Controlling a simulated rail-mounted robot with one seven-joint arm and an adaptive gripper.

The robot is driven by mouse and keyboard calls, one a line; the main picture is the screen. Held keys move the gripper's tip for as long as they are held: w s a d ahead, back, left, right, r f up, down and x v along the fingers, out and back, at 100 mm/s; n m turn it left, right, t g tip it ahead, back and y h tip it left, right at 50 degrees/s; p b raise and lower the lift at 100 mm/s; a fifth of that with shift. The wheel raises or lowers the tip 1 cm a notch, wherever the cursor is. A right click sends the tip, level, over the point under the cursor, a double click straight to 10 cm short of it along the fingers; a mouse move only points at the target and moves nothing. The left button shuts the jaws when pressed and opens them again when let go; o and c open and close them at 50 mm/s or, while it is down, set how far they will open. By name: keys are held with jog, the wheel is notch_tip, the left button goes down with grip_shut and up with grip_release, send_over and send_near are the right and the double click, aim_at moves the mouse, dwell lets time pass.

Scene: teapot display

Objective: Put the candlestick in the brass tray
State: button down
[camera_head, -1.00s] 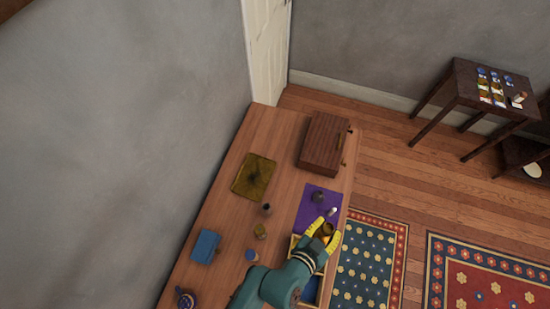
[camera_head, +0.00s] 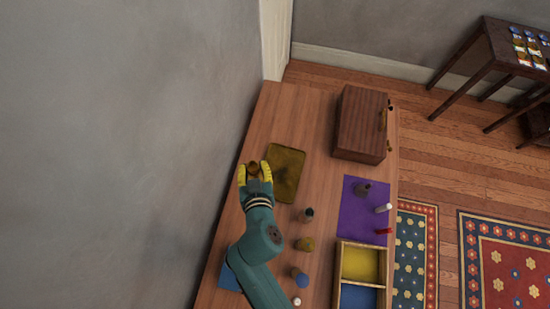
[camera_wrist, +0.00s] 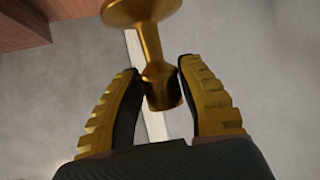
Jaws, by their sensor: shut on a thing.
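The candlestick (camera_wrist: 150,45) is a gold-brown metal piece with a wide round end, a thin stem and a small cup end. My gripper (camera_wrist: 160,85) is shut on it, with its yellow ridged fingers on both sides of the cup end in the wrist view. In the head view my gripper (camera_head: 254,175) is at the left edge of the brass tray (camera_head: 287,172), and only a bit of the candlestick (camera_head: 253,167) shows between the fingers. The candlestick's height over the tray cannot be told.
A wooden box (camera_head: 360,125) stands to the right of the tray. A purple cloth (camera_head: 355,215) holds several small things. A divided box (camera_head: 362,265) with yellow and blue compartments and several small jars (camera_head: 305,244) stand nearer. The grey wall (camera_head: 130,150) is close on the left.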

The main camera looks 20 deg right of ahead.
jog(key=w+d+f+m+g+h+b, duration=0.1)
jog(key=d+f+m+h+b, duration=0.45)
jog(key=f+b, duration=1.15)
jog(key=n+y+b, duration=0.1)
jog(key=y+b, duration=0.1)
jog(key=b, duration=0.6)
send_over(277, 185)
notch_tip(277, 185, down, 8)
jog(key=shift+d+r, duration=0.1)
jog(key=shift+r, duration=0.05)
jog(key=c, duration=0.7)
grip_release()
jog(key=shift+r+p, duration=0.15)
jog(key=shift+p, duration=0.25)
jog(key=p+v, duration=0.2)
jog(key=v, duration=1)
jog(key=shift+w+p, duration=0.2)
jog(key=shift+p, duration=0.15)
